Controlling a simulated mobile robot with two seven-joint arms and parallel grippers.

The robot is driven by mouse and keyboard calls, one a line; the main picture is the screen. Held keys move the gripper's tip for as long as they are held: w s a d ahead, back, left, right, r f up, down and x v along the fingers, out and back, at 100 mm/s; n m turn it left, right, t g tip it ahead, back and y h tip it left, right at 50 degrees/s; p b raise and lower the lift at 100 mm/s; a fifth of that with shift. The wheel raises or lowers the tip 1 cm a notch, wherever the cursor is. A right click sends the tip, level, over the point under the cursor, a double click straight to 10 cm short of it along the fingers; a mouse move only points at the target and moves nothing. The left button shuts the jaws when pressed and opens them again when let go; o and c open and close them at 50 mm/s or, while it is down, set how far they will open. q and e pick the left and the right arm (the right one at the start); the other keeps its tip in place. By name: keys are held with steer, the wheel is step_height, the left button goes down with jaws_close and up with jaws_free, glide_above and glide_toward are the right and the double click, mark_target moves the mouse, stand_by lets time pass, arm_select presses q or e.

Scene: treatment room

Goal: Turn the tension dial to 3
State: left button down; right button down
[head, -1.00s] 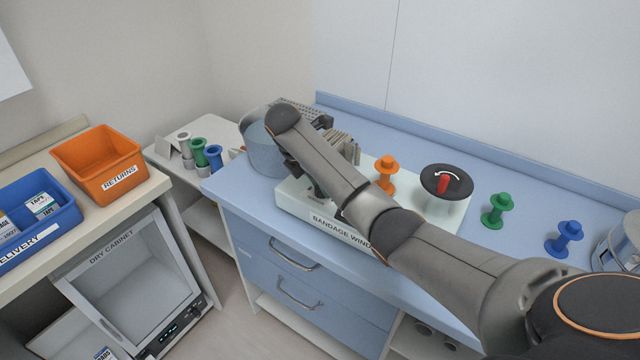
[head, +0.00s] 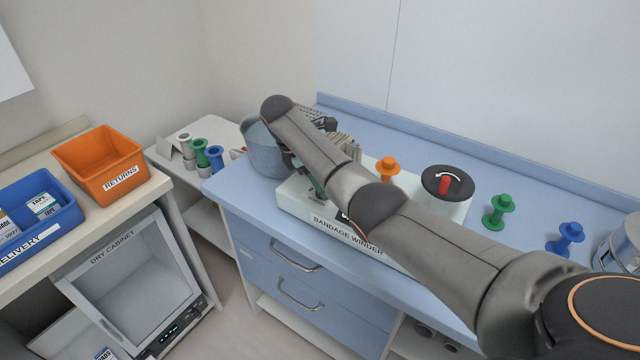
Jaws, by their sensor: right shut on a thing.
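The bandage winder (head: 292,196) is a pale box on the blue counter, its front label partly behind my right arm. On its right end is a black disc (head: 434,176) with a red handle and a white curved arrow. An orange spool (head: 388,168) stands upright near its middle. My right gripper (head: 312,186) points down at the winder's left part, shut on what appears to be the tension dial. The arm hides most of the fingers and the dial, and I cannot read its setting. My left gripper is not in view.
A grey-blue pot (head: 262,152) is close to the winder's left end. An orange returns bin (head: 98,166) and a blue delivery bin (head: 62,222) are at left.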

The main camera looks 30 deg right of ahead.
steer(key=shift+c, duration=2.3)
jaws_free()
steer(key=shift+r, duration=0.1)
